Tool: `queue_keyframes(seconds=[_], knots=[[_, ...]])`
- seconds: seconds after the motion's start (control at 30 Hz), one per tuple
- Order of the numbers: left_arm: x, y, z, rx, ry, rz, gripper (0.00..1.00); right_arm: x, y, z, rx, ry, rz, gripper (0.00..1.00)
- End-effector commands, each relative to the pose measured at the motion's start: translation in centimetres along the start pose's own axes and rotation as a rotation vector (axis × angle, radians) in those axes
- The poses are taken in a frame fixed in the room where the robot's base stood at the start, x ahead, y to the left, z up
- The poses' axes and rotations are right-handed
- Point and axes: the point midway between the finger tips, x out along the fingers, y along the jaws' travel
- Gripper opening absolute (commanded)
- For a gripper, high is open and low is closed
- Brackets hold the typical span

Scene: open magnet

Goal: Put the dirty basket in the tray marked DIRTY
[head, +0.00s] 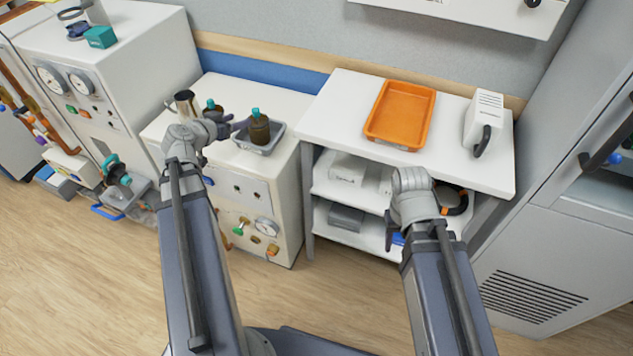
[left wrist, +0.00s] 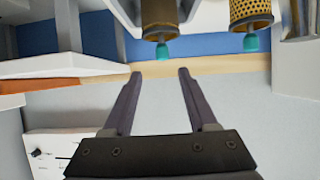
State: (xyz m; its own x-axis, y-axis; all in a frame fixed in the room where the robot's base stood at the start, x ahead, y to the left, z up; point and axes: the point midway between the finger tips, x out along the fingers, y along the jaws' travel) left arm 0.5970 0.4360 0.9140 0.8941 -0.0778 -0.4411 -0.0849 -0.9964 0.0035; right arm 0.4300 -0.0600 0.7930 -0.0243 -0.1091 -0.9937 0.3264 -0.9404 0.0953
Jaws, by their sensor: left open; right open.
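A dark brown basket (head: 259,129) with a teal top stands in a grey tray (head: 262,149) on the white cabinet at the left. A second, more golden basket (head: 211,106) with a teal top stands left of it. In the left wrist view, which is upside down, the brown basket (left wrist: 160,18) and the golden mesh basket (left wrist: 250,14) show at the top. My left gripper (head: 232,124) is open and empty, near the brown basket; its open fingers (left wrist: 160,73) show nothing between them. My right gripper (head: 391,232) is low in front of the shelf. No DIRTY marking is readable.
An orange tray (head: 400,112), seemingly empty, lies on the right-hand white table (head: 350,105). A white handled device (head: 486,118) stands right of it. A metal jug (head: 187,103) stands behind my left wrist. Shelves with boxes are under the table.

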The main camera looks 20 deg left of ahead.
Motion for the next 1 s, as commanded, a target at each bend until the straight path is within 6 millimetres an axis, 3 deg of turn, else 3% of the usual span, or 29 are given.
queue_keyframes(seconds=[0.07, 0.17, 0.3, 0.5, 0.6, 0.8, 1.0], knots=[[0.8, 2.2, 0.3, 0.003, -0.031, 0.041, 0.58, 0.0, 0.0, 0.0, 0.0, 0.0, 0.0, 0.5], [2.4, 7.6, 1.4, 0.009, -0.124, 0.138, 0.58, 0.0, 0.0, 0.0, 0.0, 0.0, 0.0, 0.5], [3.7, 17.4, 4.5, 0.027, -0.339, 0.283, 0.58, 0.0, 0.0, 0.0, 0.0, 0.0, 0.0, 0.5], [2.0, 28.6, 9.8, 0.085, -0.679, 0.361, 0.58, 0.0, 0.0, 0.0, 0.0, 0.0, 0.0, 0.5], [0.1, 32.6, 12.3, 0.129, -0.838, 0.335, 0.58, 0.0, 0.0, 0.0, 0.0, 0.0, 0.0, 0.5], [-3.9, 37.2, 15.7, 0.221, -1.059, 0.197, 0.58, 0.0, 0.0, 0.0, 0.0, 0.0, 0.0, 0.5], [-6.2, 38.7, 16.8, 0.273, -1.141, 0.074, 0.58, 0.0, 0.0, 0.0, 0.0, 0.0, 0.0, 0.5]])
